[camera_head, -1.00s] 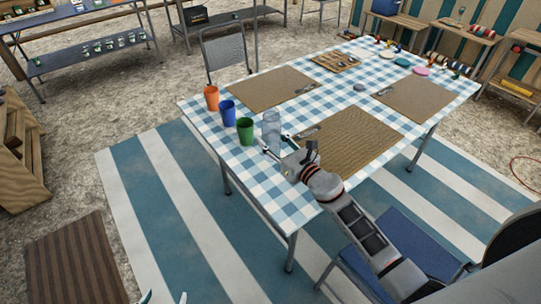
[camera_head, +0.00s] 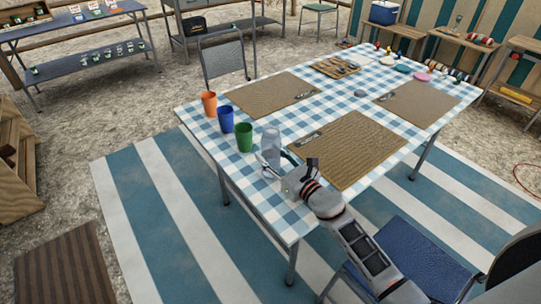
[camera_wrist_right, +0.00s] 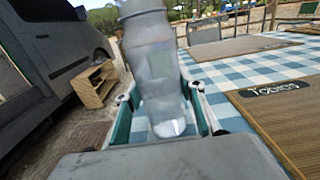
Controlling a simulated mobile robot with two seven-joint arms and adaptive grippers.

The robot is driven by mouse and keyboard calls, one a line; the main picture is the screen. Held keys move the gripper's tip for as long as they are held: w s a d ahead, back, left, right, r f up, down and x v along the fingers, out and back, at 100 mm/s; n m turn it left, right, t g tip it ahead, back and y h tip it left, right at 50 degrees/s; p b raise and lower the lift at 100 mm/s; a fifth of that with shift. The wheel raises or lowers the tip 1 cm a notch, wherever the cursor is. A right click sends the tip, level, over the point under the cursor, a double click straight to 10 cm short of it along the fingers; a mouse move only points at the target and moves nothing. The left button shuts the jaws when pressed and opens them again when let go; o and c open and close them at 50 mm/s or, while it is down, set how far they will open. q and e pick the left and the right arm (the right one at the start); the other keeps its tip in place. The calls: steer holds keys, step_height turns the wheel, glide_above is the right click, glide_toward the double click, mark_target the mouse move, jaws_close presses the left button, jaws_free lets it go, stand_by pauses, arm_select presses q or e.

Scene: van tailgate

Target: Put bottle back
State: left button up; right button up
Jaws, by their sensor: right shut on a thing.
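A clear grey bottle (camera_head: 270,148) stands upright near the front left edge of the checkered table (camera_head: 262,208). My right gripper (camera_head: 277,164) reaches in from the lower right and is shut on the bottle's lower part. In the right wrist view the bottle (camera_wrist_right: 157,75) rises between the two fingers of the right gripper (camera_wrist_right: 166,112), its top cut off by the frame. I cannot tell whether its base touches the cloth. My left gripper is not in view.
Orange (camera_head: 209,104), blue (camera_head: 226,119) and green (camera_head: 244,138) cups stand in a row beyond the bottle. A brown placemat (camera_head: 347,150) lies right of the gripper. A blue chair (camera_head: 425,255) stands near my right arm.

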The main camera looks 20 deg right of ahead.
steer(key=o, duration=0.9)
steer(key=shift+f, duration=0.2)
steer(key=o, duration=0.5)
steer(key=shift+r, duration=0.1)
steer(key=shift+r, duration=0.25)
steer(key=v, duration=1.1)
steer(key=shift+s+f, duration=0.2)
steer(key=shift+s+d, duration=0.1)
steer(key=shift+s, duration=0.1)
steer(key=shift+s+r, duration=0.1)
steer(key=shift+r, duration=0.05)
